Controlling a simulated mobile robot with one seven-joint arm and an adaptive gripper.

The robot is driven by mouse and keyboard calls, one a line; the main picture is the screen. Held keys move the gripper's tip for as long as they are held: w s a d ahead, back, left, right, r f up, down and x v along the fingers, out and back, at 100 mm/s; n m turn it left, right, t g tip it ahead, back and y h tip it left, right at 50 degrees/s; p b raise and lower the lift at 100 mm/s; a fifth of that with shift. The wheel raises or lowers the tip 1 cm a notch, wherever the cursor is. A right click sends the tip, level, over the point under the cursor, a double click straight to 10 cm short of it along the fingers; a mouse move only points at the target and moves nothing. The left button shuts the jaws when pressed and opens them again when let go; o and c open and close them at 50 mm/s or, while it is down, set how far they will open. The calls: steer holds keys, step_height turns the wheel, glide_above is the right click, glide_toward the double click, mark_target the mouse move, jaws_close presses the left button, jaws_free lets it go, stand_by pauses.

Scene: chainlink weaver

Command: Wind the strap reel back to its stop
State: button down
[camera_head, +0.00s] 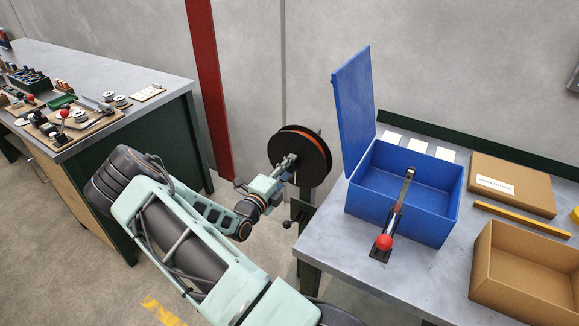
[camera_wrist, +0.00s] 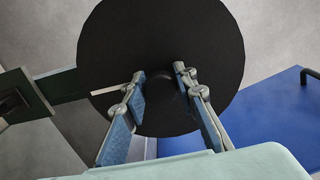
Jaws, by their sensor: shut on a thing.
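The strap reel (camera_head: 316,158) is a large black disc with an orange-red band of strap at its rim, mounted on a dark green post beside the table. In the wrist view its black face (camera_wrist: 205,40) fills the upper middle. My gripper (camera_head: 291,160) reaches the reel's front face from the lower left. In the wrist view my gripper (camera_wrist: 163,84) has its two fingers on either side of a dark knob near the disc's middle, shut on it. The knob's outline is hard to make out against the black disc.
A grey table (camera_head: 336,236) on the right bears a blue box (camera_head: 445,224) with its lid raised, a red-knobbed lever tool (camera_head: 384,241) and cardboard boxes (camera_head: 522,278). A cluttered workbench (camera_head: 150,84) stands left. A dark green bracket (camera_wrist: 62,86) shows left of the reel.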

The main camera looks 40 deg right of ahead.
steer(key=c, duration=1.6)
jaws_free()
steer(key=v, duration=1.2)
steer(key=shift+s, duration=0.1)
